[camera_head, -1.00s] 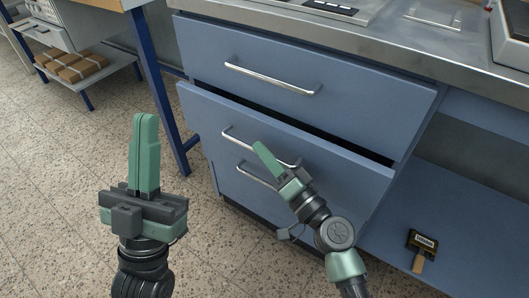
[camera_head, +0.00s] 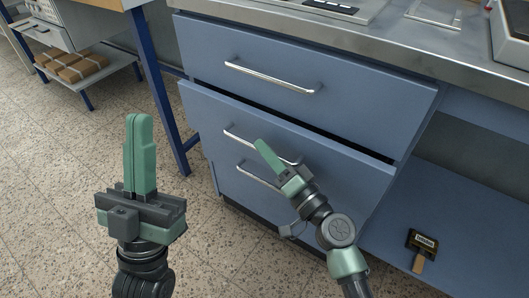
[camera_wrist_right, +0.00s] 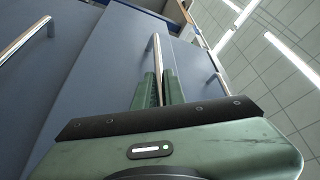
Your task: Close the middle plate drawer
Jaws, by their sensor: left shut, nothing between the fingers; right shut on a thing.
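The middle plate drawer (camera_head: 340,185) is a blue-grey front in the cabinet, standing slightly out, with a dark gap along its top edge. Its metal bar handle (camera_head: 238,137) is partly hidden by my right gripper (camera_head: 262,150). That gripper is shut on the handle; the right wrist view shows the bar (camera_wrist_right: 156,45) running between the green fingers (camera_wrist_right: 159,88). My left gripper (camera_head: 139,120) is shut and empty, pointing up over the floor, left of the cabinet and apart from it.
The drawer above (camera_head: 310,85) looks shut, and a lower handle (camera_head: 258,175) shows below. A steel worktop (camera_head: 400,45) lies on top. A blue table leg (camera_head: 165,100) stands left of the cabinet. A brush (camera_head: 420,250) lies on the lower shelf at right. The floor at left is clear.

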